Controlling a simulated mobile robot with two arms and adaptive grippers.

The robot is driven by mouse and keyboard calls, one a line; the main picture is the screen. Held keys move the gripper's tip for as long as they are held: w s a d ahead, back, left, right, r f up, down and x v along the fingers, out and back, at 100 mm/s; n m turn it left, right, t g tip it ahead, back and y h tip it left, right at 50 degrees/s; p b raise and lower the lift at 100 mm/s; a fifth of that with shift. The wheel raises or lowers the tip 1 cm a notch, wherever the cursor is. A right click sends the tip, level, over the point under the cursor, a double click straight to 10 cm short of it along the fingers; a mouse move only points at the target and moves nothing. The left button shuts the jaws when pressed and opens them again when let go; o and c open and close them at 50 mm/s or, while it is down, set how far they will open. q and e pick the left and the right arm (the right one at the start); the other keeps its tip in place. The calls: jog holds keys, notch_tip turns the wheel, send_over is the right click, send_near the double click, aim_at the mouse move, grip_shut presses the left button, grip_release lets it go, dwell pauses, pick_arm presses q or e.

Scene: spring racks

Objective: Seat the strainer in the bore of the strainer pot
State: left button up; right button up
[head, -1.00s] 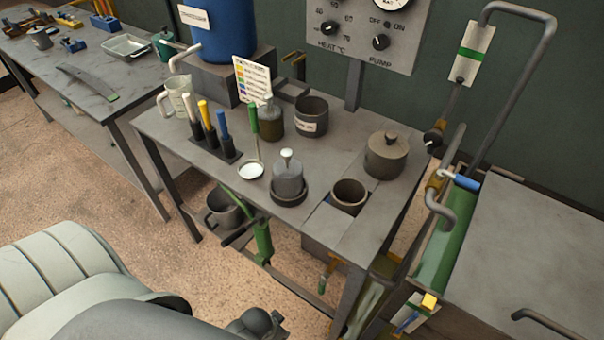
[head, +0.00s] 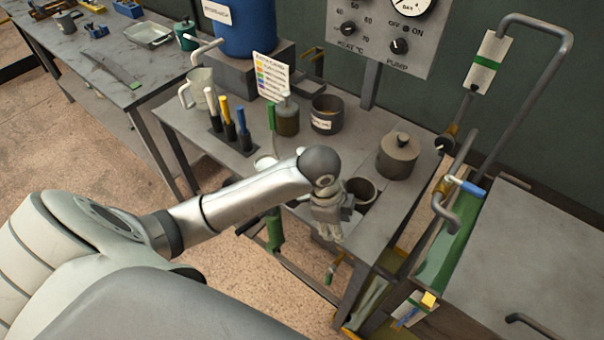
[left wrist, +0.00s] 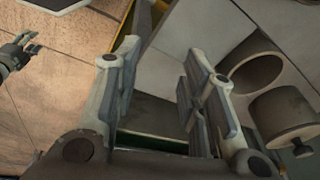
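My left gripper (head: 330,222) reaches over the table's front, just left of and in front of an open-mouthed round pot (head: 361,188). In the left wrist view my left gripper (left wrist: 160,85) has its fingers apart with nothing between them. The open pot (left wrist: 252,72) lies to the right of the fingers there. Which vessel is the strainer pot is not certain. The knobbed grey cylinder in a dark dish, possibly the strainer, is now hidden behind my left arm. A dark jointed hand-like part (left wrist: 15,52), possibly my right gripper, shows at the left wrist view's edge.
A lidded pot (head: 398,156) stands right of the open pot. A labelled pot (head: 326,113), a bottle (head: 287,116) and a rack of coloured handles (head: 228,128) stand behind my arm. A bent pipe (head: 447,210) rises at the table's right.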

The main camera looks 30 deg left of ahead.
pick_arm(q)
jog(key=w+a+r+m+g+y, duration=0.1)
jog(key=w+a+r+m, duration=0.2)
jog(key=w+a+r, duration=0.4)
notch_tip(320, 180, up, 7)
jog(key=m, duration=0.1)
send_over(302, 150)
jog(key=shift+s+a+r+g+y, duration=0.1)
jog(key=shift+a+g+y, duration=0.1)
jog(key=shift+g+y, duration=0.2)
jog(key=shift+a, duration=0.15)
notch_tip(302, 150, down, 5)
jog(key=shift+f+p, duration=0.1)
jog(key=shift+p, duration=0.6)
jog(key=shift+f, duration=0.3)
jog(key=f+p, duration=0.2)
jog(key=f, duration=0.1)
jog(key=shift+d+f, duration=0.3)
jog(key=shift+d, duration=0.1)
jog(key=shift+f, duration=0.55)
grip_shut()
